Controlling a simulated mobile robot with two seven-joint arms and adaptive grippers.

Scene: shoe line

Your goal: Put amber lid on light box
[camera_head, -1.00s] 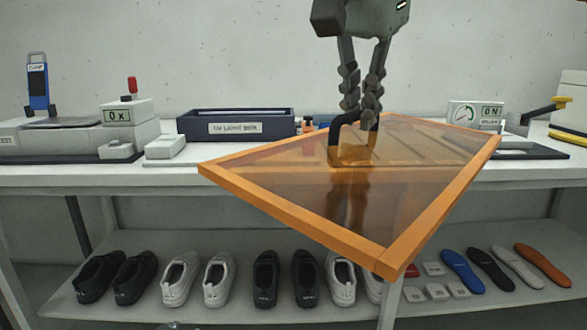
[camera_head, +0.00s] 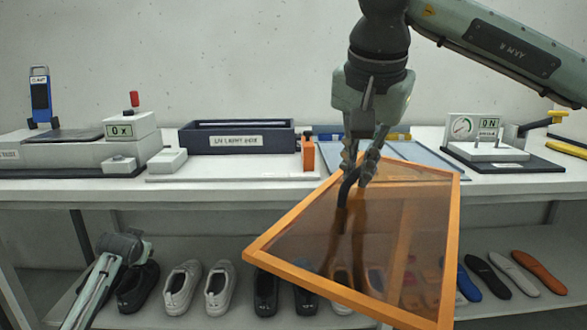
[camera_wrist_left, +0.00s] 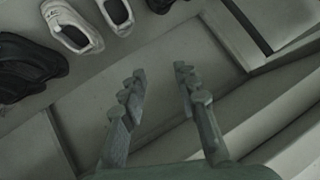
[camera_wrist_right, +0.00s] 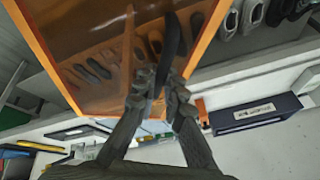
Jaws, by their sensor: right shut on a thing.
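The amber lid (camera_head: 385,225) is a see-through sheet in an orange frame with a dark handle. My right gripper (camera_head: 355,178) is shut on the handle and holds the lid tilted in front of the bench edge. The lid also fills the upper left of the right wrist view (camera_wrist_right: 95,45). The light box (camera_head: 237,141), dark blue with a white label, stands on the bench to the left of the lid and apart from it. It also shows in the right wrist view (camera_wrist_right: 255,113). My left gripper (camera_wrist_left: 162,75) is open and empty.
A scale-like device (camera_head: 75,150) stands left on the bench, a gauge unit (camera_head: 485,140) right. A small orange object (camera_head: 308,155) is beside the light box. Shoes (camera_head: 182,285) and insoles (camera_head: 512,270) lie on the lower shelf, partly behind the lid.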

